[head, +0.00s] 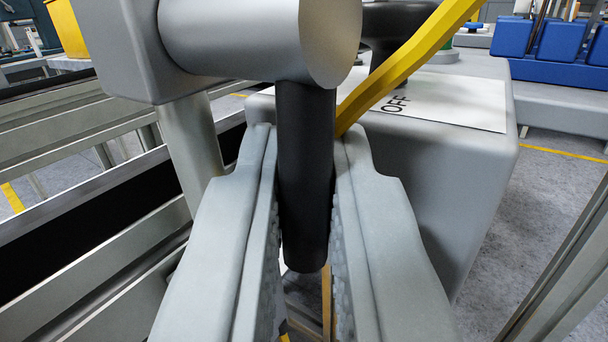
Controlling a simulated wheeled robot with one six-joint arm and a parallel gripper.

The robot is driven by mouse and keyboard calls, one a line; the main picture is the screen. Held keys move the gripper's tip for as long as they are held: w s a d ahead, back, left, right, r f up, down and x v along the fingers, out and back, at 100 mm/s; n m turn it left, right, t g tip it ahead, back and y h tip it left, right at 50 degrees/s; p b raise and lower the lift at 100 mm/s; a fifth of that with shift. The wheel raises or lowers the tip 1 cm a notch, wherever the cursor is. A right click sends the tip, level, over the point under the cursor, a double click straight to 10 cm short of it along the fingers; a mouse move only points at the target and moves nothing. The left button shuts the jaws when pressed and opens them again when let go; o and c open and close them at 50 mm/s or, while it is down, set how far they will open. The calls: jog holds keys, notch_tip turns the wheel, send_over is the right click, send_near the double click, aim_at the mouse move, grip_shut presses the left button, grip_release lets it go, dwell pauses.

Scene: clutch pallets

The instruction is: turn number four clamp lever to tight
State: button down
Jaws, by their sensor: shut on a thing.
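A clamp lever with a black cylindrical grip (305,185) hangs down from a grey round hub (265,38) at the top of the view. My gripper (307,150) is shut on the black grip, one finger on each side. The grip's lower end shows between the ribbed finger pads. The hub joins a grey block (120,50) at the upper left. No number and no tight mark can be read on the lever or block.
Just behind the right finger stands a grey box (450,170) with a white plate reading OFF (430,105). A yellow bar (410,60) slants across it. Conveyor-like rails (90,210) run along the left. Blue bins (560,42) stand at the back right; grey floor shows at right.

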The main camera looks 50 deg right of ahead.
jog(key=shift+d+n+t+h, duration=0.2)
jog(key=shift+n+t+h, duration=0.1)
jog(key=shift+n+h, duration=0.1)
jog(key=c, duration=1.8)
grip_release()
jog(key=shift+a, duration=0.1)
jog(key=v, duration=1.7)
jog(key=shift+s+f, duration=0.15)
